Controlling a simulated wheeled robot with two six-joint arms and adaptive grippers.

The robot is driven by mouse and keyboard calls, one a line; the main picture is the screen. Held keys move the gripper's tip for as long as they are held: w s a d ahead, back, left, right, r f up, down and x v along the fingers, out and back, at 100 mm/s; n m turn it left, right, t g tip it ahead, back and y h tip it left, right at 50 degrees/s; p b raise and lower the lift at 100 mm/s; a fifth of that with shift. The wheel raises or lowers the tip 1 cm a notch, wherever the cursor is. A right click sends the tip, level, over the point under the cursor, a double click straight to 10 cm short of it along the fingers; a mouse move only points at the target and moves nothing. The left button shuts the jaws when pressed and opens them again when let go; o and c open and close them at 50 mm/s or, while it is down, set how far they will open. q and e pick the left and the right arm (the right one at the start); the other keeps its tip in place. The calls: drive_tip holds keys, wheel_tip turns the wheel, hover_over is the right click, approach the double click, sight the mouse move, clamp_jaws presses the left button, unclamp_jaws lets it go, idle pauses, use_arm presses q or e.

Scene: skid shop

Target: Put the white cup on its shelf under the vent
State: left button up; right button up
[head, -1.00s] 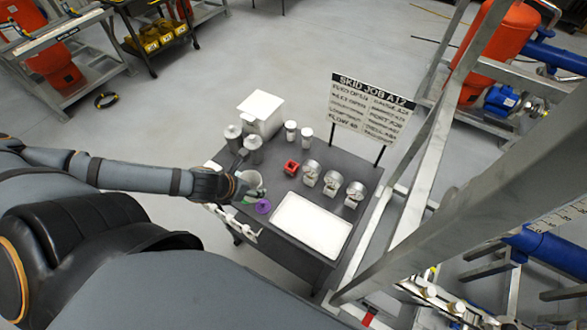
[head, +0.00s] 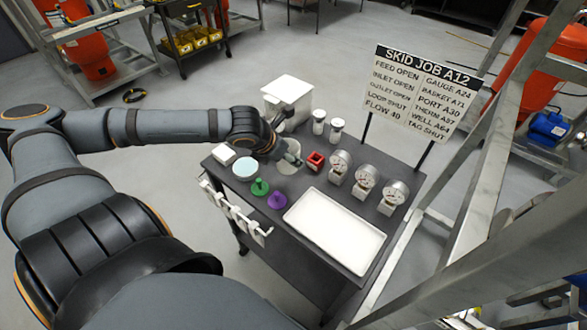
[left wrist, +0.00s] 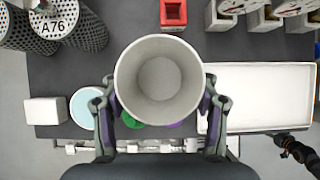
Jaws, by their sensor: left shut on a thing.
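The white cup (left wrist: 158,80) is in my left gripper (left wrist: 159,105). In the left wrist view I look down into its open, empty top, with a purple-lined finger on each side of it. In the head view the cup (head: 289,162) is partly hidden behind my left gripper (head: 288,150), above the table's middle, left of the red block. It looks upright. I cannot tell its exact height over the table. No shelf or vent can be made out. My right gripper does not show.
The dark table (head: 330,265) holds a white tray (head: 335,231), several gauges (head: 365,180), a red block (head: 315,161), a pale blue disc (head: 244,168), green (head: 260,187) and purple (head: 278,200) pieces, and a white bin (head: 288,97). A sign (head: 415,92) and metal frame stand right.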

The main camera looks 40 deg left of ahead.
use_arm(q)
drive_tip(key=b+x, duration=0.4)
drive_tip(key=b, duration=0.2)
drive_tip(key=shift+a+f+b, duration=0.15)
drive_tip(key=shift+f+b, duration=0.05)
drive_tip(key=shift+b, duration=0.2)
drive_tip(key=shift+w+r, duration=0.2)
drive_tip(key=shift+r, duration=0.1)
drive_tip(key=shift+w+a+f+p, duration=0.15)
drive_tip(key=shift+w+f+p, duration=0.2)
drive_tip(key=shift+w, duration=0.05)
drive_tip(key=shift+w+f, duration=0.1)
drive_tip(key=shift+f, duration=0.15)
wheel_tip(320, 180, down, 3)
drive_tip(key=shift+w+f, duration=0.1)
drive_tip(key=shift+f, duration=0.05)
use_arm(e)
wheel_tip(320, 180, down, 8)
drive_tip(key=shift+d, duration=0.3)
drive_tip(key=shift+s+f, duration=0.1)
